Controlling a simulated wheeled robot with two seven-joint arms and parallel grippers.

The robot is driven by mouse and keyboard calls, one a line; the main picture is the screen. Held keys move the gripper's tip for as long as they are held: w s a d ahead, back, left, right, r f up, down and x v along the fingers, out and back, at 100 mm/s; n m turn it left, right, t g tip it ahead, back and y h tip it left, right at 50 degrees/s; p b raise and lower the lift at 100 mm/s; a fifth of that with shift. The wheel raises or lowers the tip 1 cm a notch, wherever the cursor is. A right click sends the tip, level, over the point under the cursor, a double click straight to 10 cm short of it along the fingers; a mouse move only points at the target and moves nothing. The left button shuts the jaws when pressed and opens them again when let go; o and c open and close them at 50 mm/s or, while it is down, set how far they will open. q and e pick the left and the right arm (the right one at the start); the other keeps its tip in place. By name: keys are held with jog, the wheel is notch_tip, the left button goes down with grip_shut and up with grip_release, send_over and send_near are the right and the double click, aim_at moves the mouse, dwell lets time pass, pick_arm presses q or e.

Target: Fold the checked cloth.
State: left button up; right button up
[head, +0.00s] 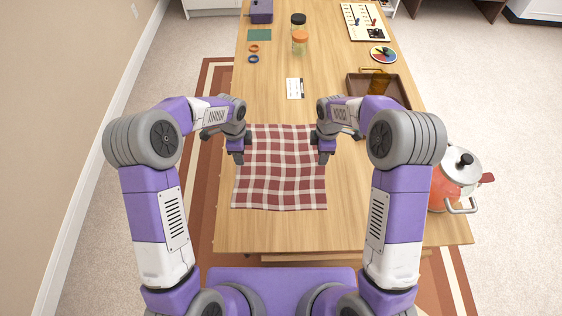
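The checked cloth (280,180), red and white, lies spread out flat on the wooden table. Its near edge is slightly wavy. My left gripper (238,160) points down at the cloth's left edge, a little above the middle of that side. My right gripper (322,160) points down at the cloth's right edge, at about the same height. The fingers are small and dark here, so I cannot tell whether either gripper is open or shut, or whether it touches the cloth. My forearms hide small parts near the cloth's far corners.
A red pot (455,182) with a metal lid stands at the table's right edge. A brown tray (400,92) lies behind my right arm. The table (270,232) is bare in front of the cloth.

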pick_arm(q)
jog(key=shift+f, duration=1.6)
pick_arm(e)
jog(key=shift+f, duration=1.65)
pick_arm(q)
jog(key=shift+f, duration=0.2)
pick_arm(e)
jog(key=shift+f, duration=0.2)
pick_arm(q)
grip_shut()
pick_arm(e)
grip_shut()
pick_arm(q)
jog(key=shift+r, duration=0.15)
pick_arm(e)
jog(key=shift+r, duration=0.15)
